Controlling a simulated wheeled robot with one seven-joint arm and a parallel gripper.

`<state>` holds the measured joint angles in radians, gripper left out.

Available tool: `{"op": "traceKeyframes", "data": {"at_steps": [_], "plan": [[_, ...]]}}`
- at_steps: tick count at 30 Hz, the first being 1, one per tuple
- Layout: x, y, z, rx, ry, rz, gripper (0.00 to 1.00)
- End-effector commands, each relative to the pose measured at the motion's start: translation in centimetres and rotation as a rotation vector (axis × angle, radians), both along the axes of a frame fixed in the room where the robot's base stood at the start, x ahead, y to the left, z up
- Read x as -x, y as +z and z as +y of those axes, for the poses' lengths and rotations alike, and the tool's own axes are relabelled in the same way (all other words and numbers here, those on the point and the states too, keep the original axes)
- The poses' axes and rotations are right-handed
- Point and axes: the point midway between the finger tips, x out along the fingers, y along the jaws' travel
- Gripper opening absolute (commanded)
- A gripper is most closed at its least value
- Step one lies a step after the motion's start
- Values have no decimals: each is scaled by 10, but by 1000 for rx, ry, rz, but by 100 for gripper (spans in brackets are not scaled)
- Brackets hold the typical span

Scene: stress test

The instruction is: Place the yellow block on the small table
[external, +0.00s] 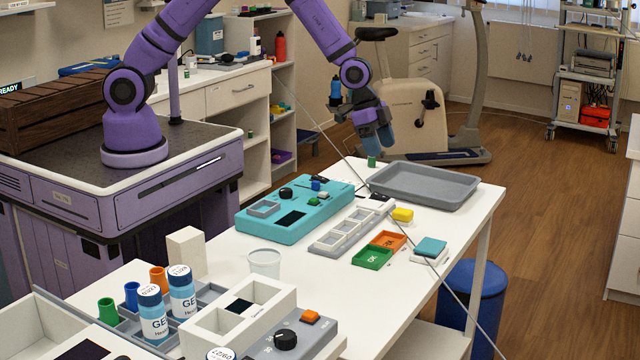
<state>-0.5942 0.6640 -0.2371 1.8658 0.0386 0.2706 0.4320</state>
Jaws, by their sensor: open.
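The yellow block (402,214) lies on the white table (455,240), to the right of the grey compartment strip and behind the orange tray. My gripper (377,145) is above the far part of this table, open, and apart from the yellow block, which is nearer the camera and lower. Its bluish fingers point down. A small green object (372,162) shows just below the fingers; I cannot tell whether anything touches it. No separate table clearly stands out as the small one.
A grey tray (468,186) lies at the table's far end. A teal device (268,222), an orange tray (397,234), a green tray (366,258) and a teal-topped block (431,247) crowd the middle. Bottles and boxes fill the near end. A blue bin (482,290) stands beside the table.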

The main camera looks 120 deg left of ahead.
Motion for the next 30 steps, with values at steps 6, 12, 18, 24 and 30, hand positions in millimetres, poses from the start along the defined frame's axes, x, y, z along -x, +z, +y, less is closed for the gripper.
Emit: {"op": "traceKeyframes", "data": {"at_steps": [6, 12, 18, 24, 30], "plan": [[-9, -67, 32, 28, 20, -8, 68], [-12, -91, 42, 35, 28, -15, 68], [-21, -116, 42, 37, 27, -13, 68], [-31, -137, 42, 35, 28, -16, 68], [-35, -148, 42, 36, 27, -15, 68]]}}
